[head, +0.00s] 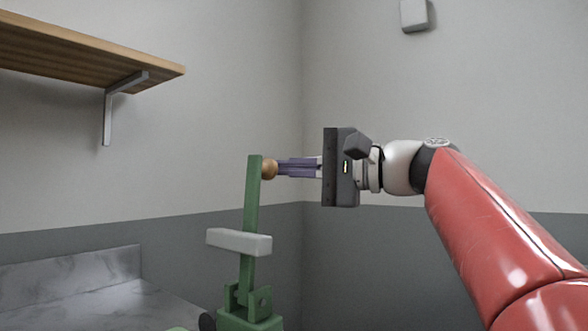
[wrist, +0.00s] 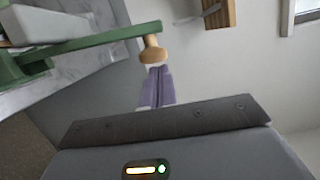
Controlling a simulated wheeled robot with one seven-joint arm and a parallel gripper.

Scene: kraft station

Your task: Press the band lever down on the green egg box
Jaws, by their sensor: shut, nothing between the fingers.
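The band lever (head: 252,195) is a green bar standing almost upright from a green base (head: 250,322) at the bottom of the head view. A round wooden knob (head: 269,169) sticks out near its top, and a pale grey block (head: 239,242) crosses the bar lower down. The lever (wrist: 100,42) and knob (wrist: 151,52) also show in the wrist view. My gripper (head: 280,168) is shut, its purple fingers level and their tips at the knob, with nothing visible between them. I cannot tell whether they touch it. The egg box itself is not clearly in view.
A wooden shelf (head: 90,52) on a metal bracket hangs on the wall at upper left. A grey marbled counter (head: 80,303) with a raised back edge lies at lower left. The air right of the lever, below my gripper, looks clear.

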